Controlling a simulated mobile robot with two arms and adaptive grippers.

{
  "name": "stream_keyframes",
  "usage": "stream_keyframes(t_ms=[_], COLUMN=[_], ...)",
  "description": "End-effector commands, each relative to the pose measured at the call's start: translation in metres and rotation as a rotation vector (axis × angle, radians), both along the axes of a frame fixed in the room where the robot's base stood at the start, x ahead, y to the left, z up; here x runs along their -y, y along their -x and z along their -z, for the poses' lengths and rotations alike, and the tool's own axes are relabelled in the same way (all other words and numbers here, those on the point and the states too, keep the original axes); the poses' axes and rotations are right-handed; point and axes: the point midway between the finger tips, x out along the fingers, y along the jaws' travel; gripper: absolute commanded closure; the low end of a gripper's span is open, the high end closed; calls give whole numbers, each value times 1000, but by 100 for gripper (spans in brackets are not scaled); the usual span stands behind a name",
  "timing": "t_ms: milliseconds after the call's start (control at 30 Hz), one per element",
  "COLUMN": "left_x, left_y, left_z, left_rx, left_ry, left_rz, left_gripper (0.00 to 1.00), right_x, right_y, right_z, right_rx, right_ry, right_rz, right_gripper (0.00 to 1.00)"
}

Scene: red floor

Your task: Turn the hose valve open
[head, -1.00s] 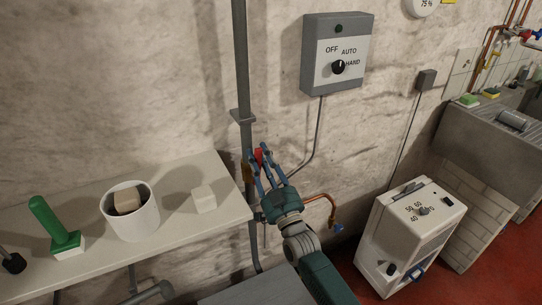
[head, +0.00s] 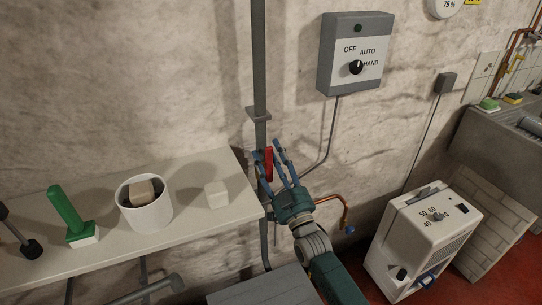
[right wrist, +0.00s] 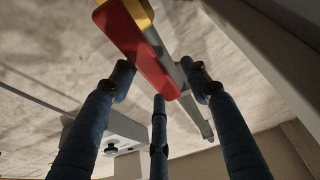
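The hose valve's red lever (head: 269,163) stands roughly upright by the grey wall pipe, just past the right end of the shelf. My right gripper (head: 268,151) is at the lever, with its blue fingers spread on both sides of it. In the right wrist view, the red lever (right wrist: 138,50) with a yellow part (right wrist: 138,12) lies at and beyond the fingertips. The right gripper (right wrist: 160,84) is open there, and I cannot tell whether a finger touches the lever. The valve body is mostly hidden. My left gripper is not in view.
The shelf (head: 190,226) holds a white pot (head: 146,216), a green-handled tool (head: 66,213) and a pale block (head: 216,194). A copper pipe (head: 333,197) runs close to my right wrist. A switch box (head: 357,52) hangs above. A white appliance (head: 420,235) stands at right.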

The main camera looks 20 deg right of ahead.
Motion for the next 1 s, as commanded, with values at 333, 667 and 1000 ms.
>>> stream_keyframes(t_ms=[333, 667, 1000], left_x=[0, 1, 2], left_y=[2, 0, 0], left_z=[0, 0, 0], left_rx=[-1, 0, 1], left_ry=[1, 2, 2], left_rz=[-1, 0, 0], left_gripper=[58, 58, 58], right_x=[2, 11, 16], right_y=[9, 71, 108], right_z=[3, 29, 44], right_rx=[2, -1, 2], right_ry=[-5, -3, -2], right_rz=[0, 0, 0], right_gripper=[54, 54, 54])
